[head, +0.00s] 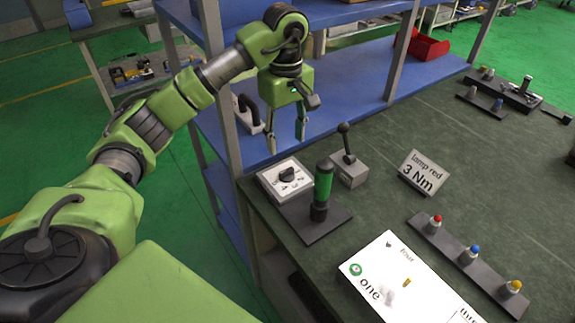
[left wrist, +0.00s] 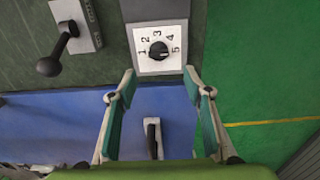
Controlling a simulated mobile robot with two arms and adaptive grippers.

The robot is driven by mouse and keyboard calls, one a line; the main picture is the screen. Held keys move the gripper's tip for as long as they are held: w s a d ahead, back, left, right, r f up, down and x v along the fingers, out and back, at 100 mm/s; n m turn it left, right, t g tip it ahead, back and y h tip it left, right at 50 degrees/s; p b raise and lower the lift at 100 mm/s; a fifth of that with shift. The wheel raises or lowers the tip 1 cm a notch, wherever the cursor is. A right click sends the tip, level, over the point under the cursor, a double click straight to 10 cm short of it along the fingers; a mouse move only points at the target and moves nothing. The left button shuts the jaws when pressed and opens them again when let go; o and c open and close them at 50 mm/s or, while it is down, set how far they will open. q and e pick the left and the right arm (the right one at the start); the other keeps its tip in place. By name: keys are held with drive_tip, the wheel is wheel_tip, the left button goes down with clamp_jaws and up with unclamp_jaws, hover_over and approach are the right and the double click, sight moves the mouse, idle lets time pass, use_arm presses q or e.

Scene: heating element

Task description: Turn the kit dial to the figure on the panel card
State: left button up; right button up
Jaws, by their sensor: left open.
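The kit dial (head: 287,175) is a black knob on a white plate at the bench's near left corner. In the left wrist view the dial plate (left wrist: 160,66) shows figures 1 to 5 around the knob (left wrist: 158,50); I cannot tell surely which figure it points at. A small grey card (head: 424,172) stands on the bench and reads "lamp red 3 Nm". My left gripper (head: 287,137) is open and empty, above and behind the dial, apart from it. In the left wrist view its fingertips (left wrist: 159,80) lie just below the plate. My right gripper is not in view.
A green-handled tool (head: 322,190) stands upright beside the dial, with a black-knobbed lever (head: 347,160) behind it. A white board (head: 405,285) with words lies in front.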

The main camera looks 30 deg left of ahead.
sight(287, 170)
use_arm(q)
wheel_tip(287, 170, down, 4)
drive_tip(key=shift+w, duration=0.1)
wheel_tip(287, 170, down, 5)
drive_tip(key=shift+f+p, duration=0.1)
drive_tip(key=shift+p, duration=0.55)
drive_tip(key=shift+w+f, duration=0.1)
drive_tip(key=shift+f, duration=0.3)
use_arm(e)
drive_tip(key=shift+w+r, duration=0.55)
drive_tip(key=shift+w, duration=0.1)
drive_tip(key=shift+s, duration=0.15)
use_arm(q)
drive_tip(key=c, duration=1.1)
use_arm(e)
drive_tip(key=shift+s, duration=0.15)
